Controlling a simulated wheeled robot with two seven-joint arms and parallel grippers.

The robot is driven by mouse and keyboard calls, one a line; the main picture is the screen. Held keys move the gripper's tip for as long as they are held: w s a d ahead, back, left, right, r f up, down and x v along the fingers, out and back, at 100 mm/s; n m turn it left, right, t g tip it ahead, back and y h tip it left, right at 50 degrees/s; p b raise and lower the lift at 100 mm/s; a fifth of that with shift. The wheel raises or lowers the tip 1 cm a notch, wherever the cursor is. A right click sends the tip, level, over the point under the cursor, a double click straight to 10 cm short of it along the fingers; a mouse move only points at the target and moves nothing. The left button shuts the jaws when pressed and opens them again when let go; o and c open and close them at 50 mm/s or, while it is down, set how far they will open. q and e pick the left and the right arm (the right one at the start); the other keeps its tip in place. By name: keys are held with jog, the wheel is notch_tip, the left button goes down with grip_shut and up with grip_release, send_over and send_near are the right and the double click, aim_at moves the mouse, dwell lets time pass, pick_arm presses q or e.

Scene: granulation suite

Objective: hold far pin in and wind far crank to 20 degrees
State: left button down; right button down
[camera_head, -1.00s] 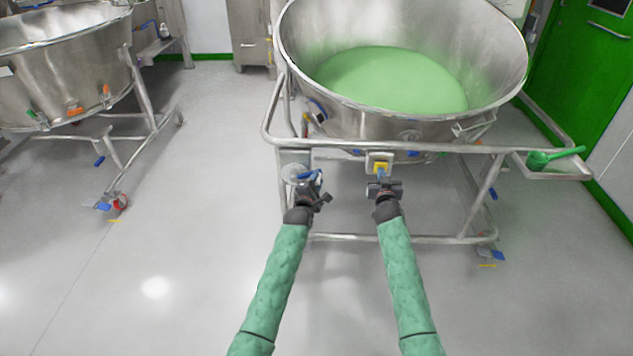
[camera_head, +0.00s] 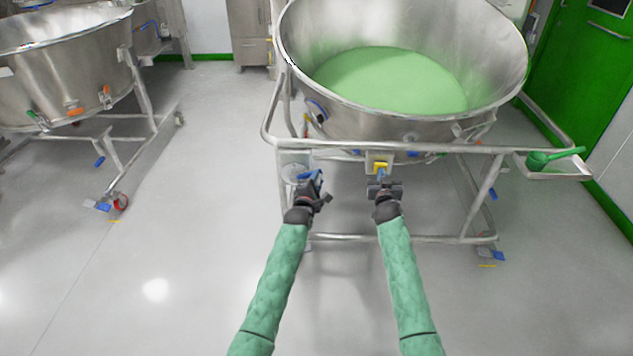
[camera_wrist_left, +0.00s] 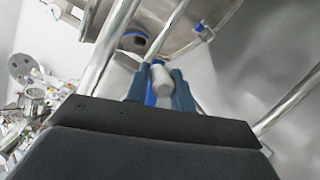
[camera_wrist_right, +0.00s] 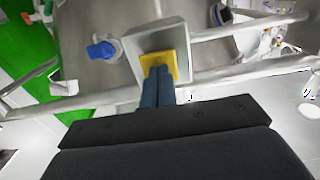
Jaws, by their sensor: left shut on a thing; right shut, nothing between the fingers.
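The big steel bowl (camera_head: 400,122) holding green material stands in a tubular frame. The pin shows as a yellow square (camera_head: 380,167) at the frame's front rail; in the right wrist view the yellow pin face (camera_wrist_right: 172,64) sits inside a grey box housing (camera_wrist_right: 130,50). My right gripper (camera_head: 383,187) is shut and empty, its fingertips against or very close to the yellow face. My left gripper (camera_head: 316,188) is shut on the crank handle, whose pale, rounded grip (camera_wrist_left: 162,80) shows between the blue fingers.
The frame's front rail (camera_head: 450,148) runs just above both grippers. A green scoop (camera_head: 550,158) lies on a side shelf at right. Another steel bowl (camera_head: 60,65) on a wheeled frame stands at left. The floor between the frames is clear.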

pick_arm(q)
jog(key=shift+f, duration=0.35)
pick_arm(e)
jog(key=shift+r, duration=0.1)
pick_arm(q)
jog(key=shift+d+f, duration=0.25)
jog(key=shift+f, duration=0.4)
pick_arm(e)
jog(key=shift+f, duration=0.2)
dwell(1.0)
jog(key=s, duration=0.8)
dwell(0.8)
pick_arm(q)
jog(key=c, duration=1.1)
grip_release()
